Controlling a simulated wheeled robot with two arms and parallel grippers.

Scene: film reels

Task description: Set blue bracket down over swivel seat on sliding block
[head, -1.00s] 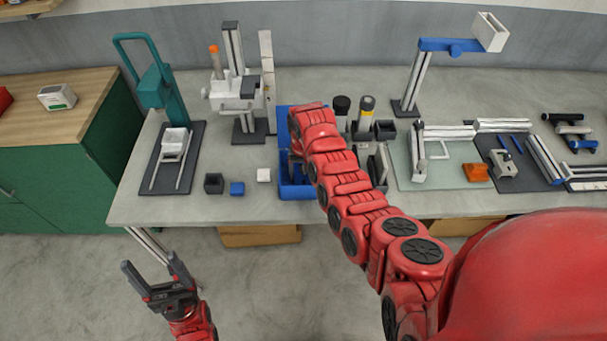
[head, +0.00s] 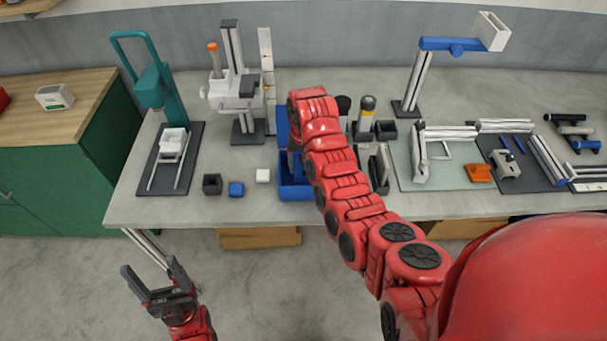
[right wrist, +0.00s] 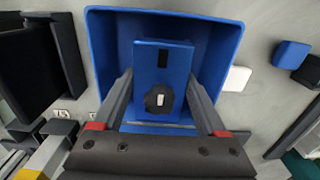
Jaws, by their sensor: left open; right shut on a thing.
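The blue bracket (right wrist: 160,68), a blue block with a black knob and a dark slot, sits between the fingers of my right gripper (right wrist: 160,80) in the right wrist view. The gripper is shut on it, over a blue bin (right wrist: 108,45); I cannot tell whether bracket and bin touch. In the head view my red right arm hides this gripper. A white block (head: 236,92) sits on an upright column; another white block (head: 174,142) is on rails below a teal stand. I cannot tell which carries the swivel seat. My left gripper (head: 150,270) is open and empty, in front of the table.
The blue bin (head: 297,190) also shows in the head view. A dark cube (head: 212,184), a blue cube (head: 236,189) and a white cube (head: 263,175) are left of it. Dark cylinders and a tall blue-armed post (head: 410,90) stand to the right. The front-left tabletop is mostly clear.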

